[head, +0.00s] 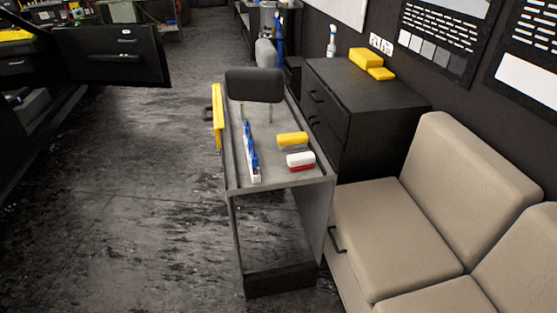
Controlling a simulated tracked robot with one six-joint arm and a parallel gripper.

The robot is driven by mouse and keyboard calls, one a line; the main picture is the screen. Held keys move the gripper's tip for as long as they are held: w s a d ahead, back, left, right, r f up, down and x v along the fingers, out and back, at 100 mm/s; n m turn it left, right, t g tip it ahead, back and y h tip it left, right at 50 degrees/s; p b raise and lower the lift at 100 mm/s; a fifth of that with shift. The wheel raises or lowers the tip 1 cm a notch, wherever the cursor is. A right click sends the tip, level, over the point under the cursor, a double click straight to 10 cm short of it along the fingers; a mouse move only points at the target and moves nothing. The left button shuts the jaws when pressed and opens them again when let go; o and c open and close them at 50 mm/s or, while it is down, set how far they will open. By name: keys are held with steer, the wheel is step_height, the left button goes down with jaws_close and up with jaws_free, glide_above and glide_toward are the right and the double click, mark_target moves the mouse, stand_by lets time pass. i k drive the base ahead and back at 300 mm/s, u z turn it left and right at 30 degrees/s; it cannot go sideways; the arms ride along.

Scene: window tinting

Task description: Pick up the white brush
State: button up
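A small white block with a red lower edge (300,159), which looks like the white brush, lies on the top of the grey metal cart (237,178), near the right front corner. A yellow block with a grey base (292,140) lies just behind it, apart from it by a narrow gap. A long blue and white tool (252,158) lies to their left along the cart top. My gripper is not in view, so its distance from the brush cannot be told.
A beige sofa (400,240) stands right of the cart. A black drawer cabinet (370,100) with yellow blocks (366,60) on it stands behind right. A yellow item (217,115) is at the cart's left edge. An open car door (115,55) is far left. The floor (140,190) left of the cart is clear.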

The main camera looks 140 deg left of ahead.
mark_target(302, 161)
steer(key=u, duration=4.9)
steer(key=i, duration=0.5)
steer(key=z, duration=0.2)
